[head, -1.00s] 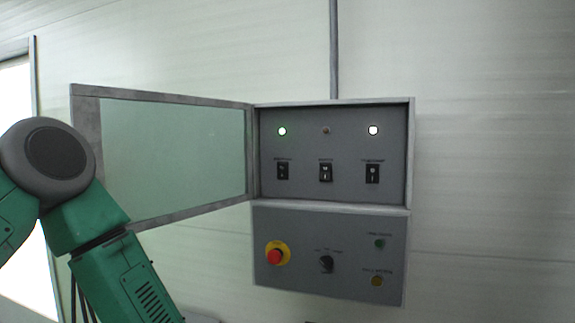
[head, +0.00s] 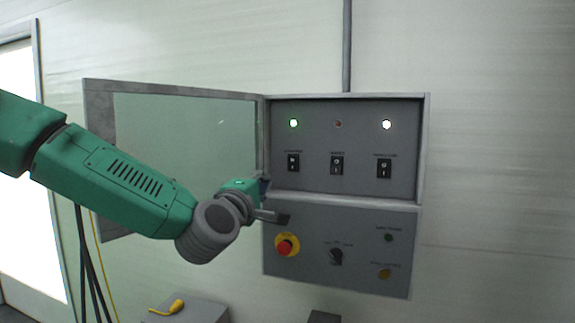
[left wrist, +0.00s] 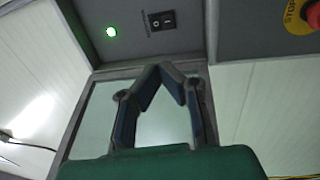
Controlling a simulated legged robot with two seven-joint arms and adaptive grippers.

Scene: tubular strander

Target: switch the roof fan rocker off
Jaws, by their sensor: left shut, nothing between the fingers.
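The control box's upper panel (head: 312,180) holds three black rocker switches: a left rocker (head: 293,163), a middle rocker (head: 336,166) and a right rocker (head: 384,168). Their labels are too blurred to read, so I cannot tell which is the roof fan's. The lamp above the left rocker (head: 294,123) glows green, the middle lamp (head: 338,124) is dark and the right lamp (head: 387,125) glows white. My left gripper (head: 280,217) is just below the left rocker, apart from it. In the left wrist view its fingertips (left wrist: 165,68) meet, empty, with the left rocker (left wrist: 162,20) beyond them.
The glazed door (head: 185,130) stands open to the left, behind my left arm. The lower panel has a red emergency stop (head: 286,245), a selector knob (head: 336,257), a green button (head: 388,238) and a yellow button (head: 384,274). A yellow-handled tool (head: 168,307) lies below.

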